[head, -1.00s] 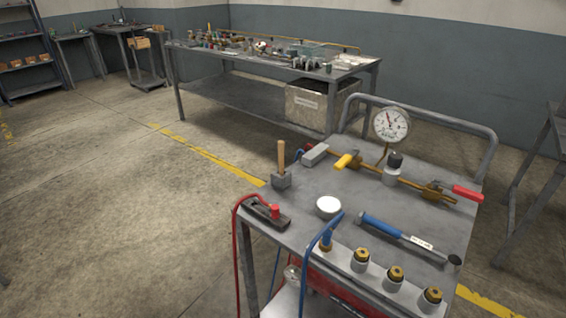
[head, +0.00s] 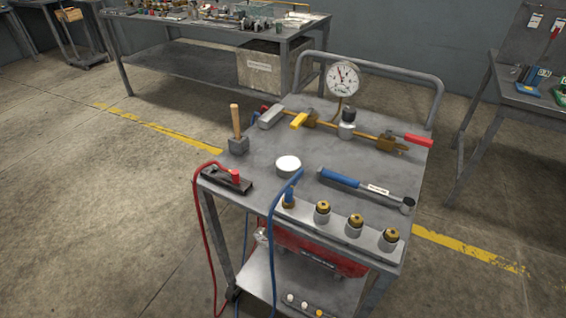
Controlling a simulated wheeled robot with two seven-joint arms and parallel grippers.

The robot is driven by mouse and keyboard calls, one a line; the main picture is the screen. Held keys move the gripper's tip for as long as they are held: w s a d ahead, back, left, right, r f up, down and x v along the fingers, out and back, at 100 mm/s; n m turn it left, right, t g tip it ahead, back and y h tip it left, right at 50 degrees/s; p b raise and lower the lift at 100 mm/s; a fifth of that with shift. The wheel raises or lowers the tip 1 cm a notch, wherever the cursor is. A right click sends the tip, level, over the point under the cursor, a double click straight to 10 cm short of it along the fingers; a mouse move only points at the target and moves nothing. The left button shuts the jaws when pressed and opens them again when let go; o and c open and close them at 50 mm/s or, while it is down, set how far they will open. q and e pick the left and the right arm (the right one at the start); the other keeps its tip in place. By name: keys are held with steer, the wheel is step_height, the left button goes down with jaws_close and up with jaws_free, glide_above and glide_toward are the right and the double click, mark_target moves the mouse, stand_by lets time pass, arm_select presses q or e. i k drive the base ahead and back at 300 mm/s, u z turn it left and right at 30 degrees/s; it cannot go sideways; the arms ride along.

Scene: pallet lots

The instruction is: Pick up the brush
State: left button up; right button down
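A tool with an upright wooden handle (head: 236,122) and a dark grey block-shaped head stands at the left edge of the cart top (head: 265,155). It may be the brush, but I cannot tell bristles from a solid head at this size. No other thing on the cart clearly looks like a brush. Neither of my grippers is in view.
Red and blue hoses hang over the front. Floor left of the cart is clear.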

mark_target(235, 107)
steer(key=u, duration=2)
steer(key=i, duration=1.4)
steer(key=z, duration=3.15)
